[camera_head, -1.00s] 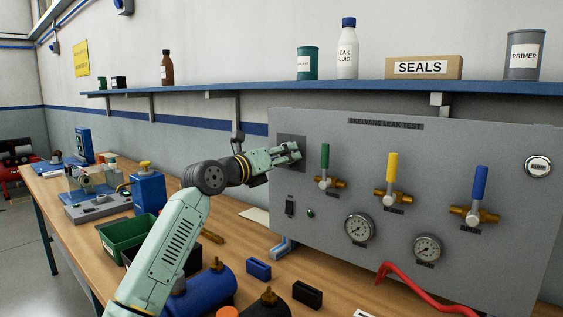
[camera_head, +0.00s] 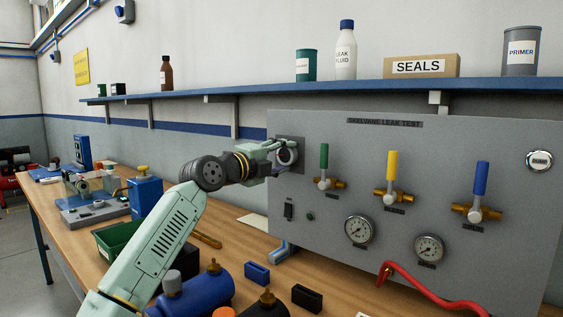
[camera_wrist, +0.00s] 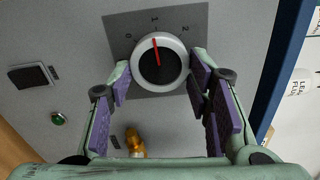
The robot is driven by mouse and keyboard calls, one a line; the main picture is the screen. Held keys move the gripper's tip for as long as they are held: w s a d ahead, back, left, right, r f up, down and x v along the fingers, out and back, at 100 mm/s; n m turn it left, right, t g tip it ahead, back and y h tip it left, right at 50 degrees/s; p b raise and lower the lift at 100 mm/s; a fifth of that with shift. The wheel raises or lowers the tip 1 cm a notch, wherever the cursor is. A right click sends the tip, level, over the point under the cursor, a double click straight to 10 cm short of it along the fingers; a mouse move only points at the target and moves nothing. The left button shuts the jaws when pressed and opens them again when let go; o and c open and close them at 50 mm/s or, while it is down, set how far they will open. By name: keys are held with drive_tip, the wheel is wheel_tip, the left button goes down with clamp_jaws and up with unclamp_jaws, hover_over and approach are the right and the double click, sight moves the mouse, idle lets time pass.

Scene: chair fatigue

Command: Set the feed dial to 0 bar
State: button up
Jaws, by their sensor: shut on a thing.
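The feed dial (camera_wrist: 160,62) is a round knob with a pale rim, a dark face and a red pointer. In the wrist view the pointer stands close to the 1 mark, on a plate (camera_wrist: 121,32) marked 0, 1 and 2 from left to right. In the head view my gripper (camera_head: 283,149) reaches the plate at the panel's upper left, and the dial (camera_head: 287,157) is partly hidden by the fingers.
The grey test panel (camera_head: 450,150) carries green (camera_head: 324,157), yellow (camera_head: 391,166) and blue (camera_head: 481,178) valve handles and two gauges. A switch (camera_head: 289,211) and green lamp (camera_head: 309,217) sit below the dial. A shelf (camera_head: 230,95) runs above; a red hose (camera_head: 420,295) hangs in front.

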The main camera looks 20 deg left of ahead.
drive_tip(key=n+b, duration=0.1)
drive_tip(key=n, duration=0.3)
drive_tip(key=shift+r+n, duration=0.1)
drive_tip(key=shift+n, duration=0.2)
drive_tip(key=shift+a+r+n, duration=0.1)
drive_tip(key=shift+n, duration=1.8)
drive_tip(key=o, duration=1.1)
drive_tip(key=shift+o, duration=0.2)
drive_tip(key=v, duration=1.2)
